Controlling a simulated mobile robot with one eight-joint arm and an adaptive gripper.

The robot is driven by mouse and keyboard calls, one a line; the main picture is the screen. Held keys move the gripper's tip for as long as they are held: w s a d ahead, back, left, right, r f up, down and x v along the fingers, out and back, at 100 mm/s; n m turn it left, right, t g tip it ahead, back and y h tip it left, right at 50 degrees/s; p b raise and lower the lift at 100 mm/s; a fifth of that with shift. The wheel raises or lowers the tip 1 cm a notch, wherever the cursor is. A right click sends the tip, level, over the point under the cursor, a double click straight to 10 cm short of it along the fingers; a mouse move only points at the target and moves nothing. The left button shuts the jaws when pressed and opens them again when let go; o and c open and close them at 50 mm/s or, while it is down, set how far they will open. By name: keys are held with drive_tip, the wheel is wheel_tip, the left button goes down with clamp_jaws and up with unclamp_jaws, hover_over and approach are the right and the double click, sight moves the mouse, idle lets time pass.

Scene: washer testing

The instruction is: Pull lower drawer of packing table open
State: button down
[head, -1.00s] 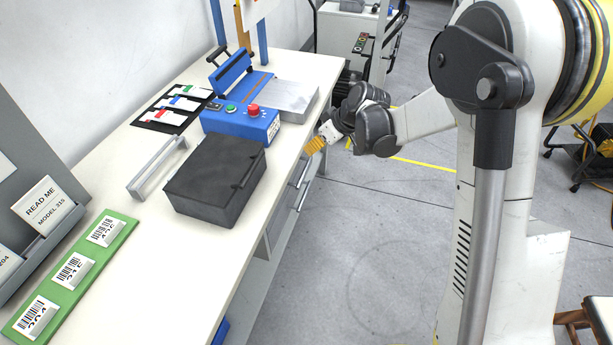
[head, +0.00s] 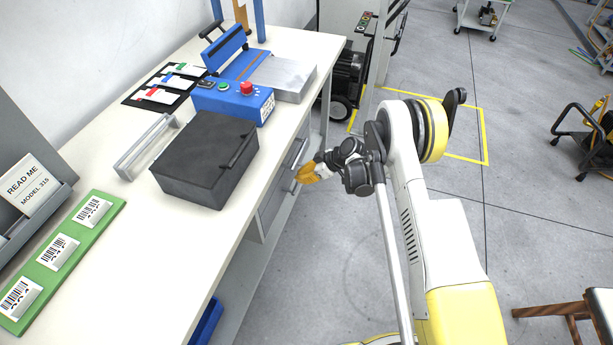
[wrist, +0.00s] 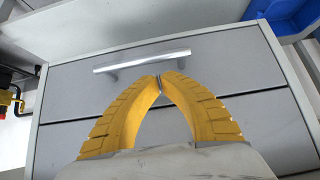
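The packing table (head: 95,265) has a cabinet with two grey drawers under its right side. The wrist view seems upside down: the lower drawer (wrist: 230,55) is the upper panel there, with its silver bar handle (wrist: 143,62). It appears closed. In the head view the lower drawer (head: 268,207) shows below the worktop edge. My gripper (wrist: 158,79) has yellow ribbed fingers whose tips meet. They lie close to the handle in the picture, and the handle shows past the tips, not between them. My gripper also shows beside the drawers in the head view (head: 303,174).
A black case (head: 205,160), a blue device (head: 235,102) and a green board (head: 65,255) lie on the worktop. A blue bin (head: 207,322) is beneath the table. Open floor lies right of the table, with a wooden stool (head: 560,312) at the lower right.

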drive_tip(key=shift+b+x, duration=0.75)
drive_tip(key=shift+x, duration=1.65)
